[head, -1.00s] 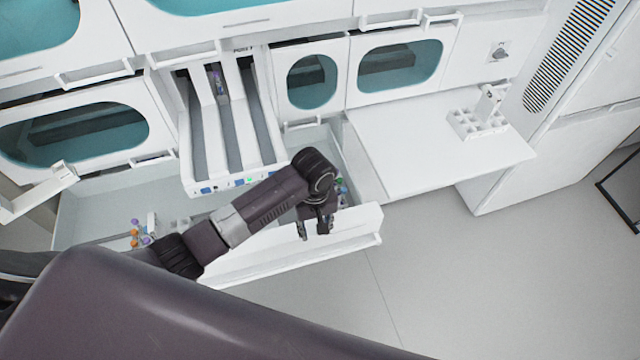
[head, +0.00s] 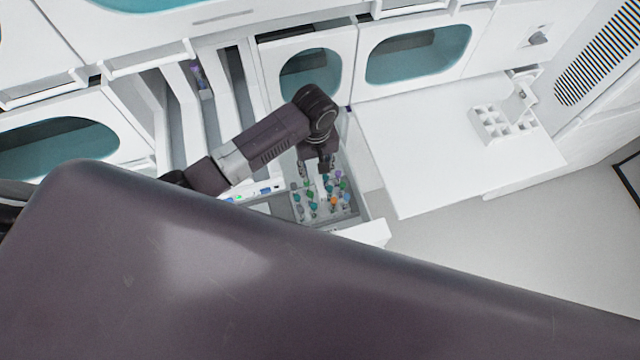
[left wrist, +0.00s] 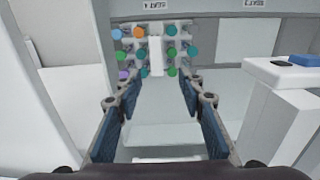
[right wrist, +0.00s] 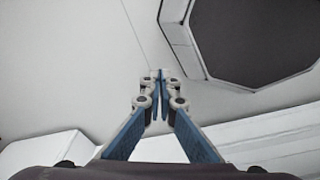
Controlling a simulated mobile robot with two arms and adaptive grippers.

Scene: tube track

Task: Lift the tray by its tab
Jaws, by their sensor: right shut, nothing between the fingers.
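The tray (head: 322,216) sits in the open drawer in the head view and holds several tubes with teal, green, orange and purple caps. In the left wrist view its white tab (left wrist: 156,57) stands up in the middle, between the tube caps. My left gripper (head: 316,168) is over the far side of the tray. In the left wrist view the left gripper (left wrist: 152,100) is open and empty; the tab shows beyond its fingertips, between them. My right gripper (right wrist: 160,75) is shut and empty, away from the tray; the head view does not show it.
A white shelf (head: 425,150) at the right bears an empty rack (head: 490,122) with an upright tab. White lanes (head: 235,95) stand left of the left gripper. The drawer front (head: 372,232) borders the tray. My dark arm covers the lower head view.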

